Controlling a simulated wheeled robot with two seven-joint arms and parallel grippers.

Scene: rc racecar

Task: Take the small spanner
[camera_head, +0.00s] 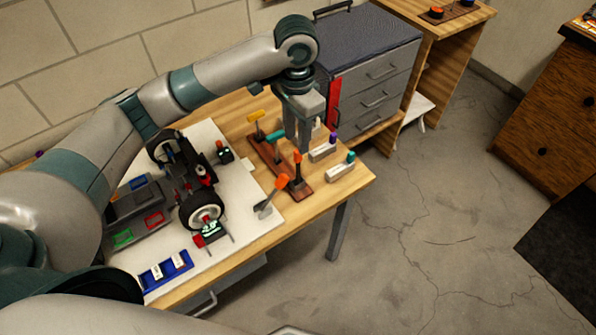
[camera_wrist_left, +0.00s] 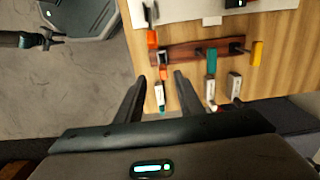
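I cannot tell for sure which tool is the small spanner. A brown wooden rack (camera_head: 264,156) holds upright tools with a yellow handle (camera_head: 254,116), a teal handle (camera_head: 275,135) and an orange handle (camera_head: 297,157). What seems to be my right gripper (camera_wrist_left: 48,38) shows small and dark there.
A partly built racecar (camera_head: 185,180) lies on a white board on the wooden table. Pale blocks with a purple knob (camera_head: 323,153) and a teal knob (camera_head: 341,172) stand beside the rack. A grey drawer cabinet (camera_head: 372,85) stands behind. A blue tray (camera_head: 166,270) lies in front.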

